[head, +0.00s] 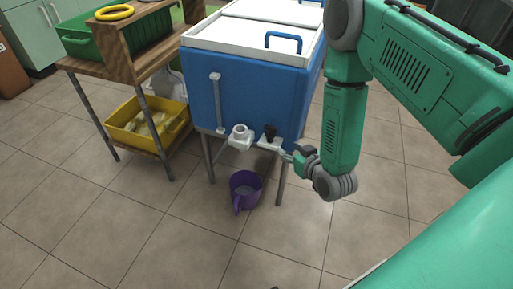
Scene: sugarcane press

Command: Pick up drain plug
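A blue cooler box (255,92) with a white lid stands on metal legs. My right gripper (284,151) reaches in from the right, close to the tap's lower right. Its fingers are small and partly merge with the pale tap, so their opening and any contact are unclear. My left gripper is out of view.
A purple jug (245,190) stands on the tiled floor below the fittings. To the left is a wooden table (120,68) with a green crate (75,45) on top and a yellow bin (122,137) on its lower shelf. The front floor is clear.

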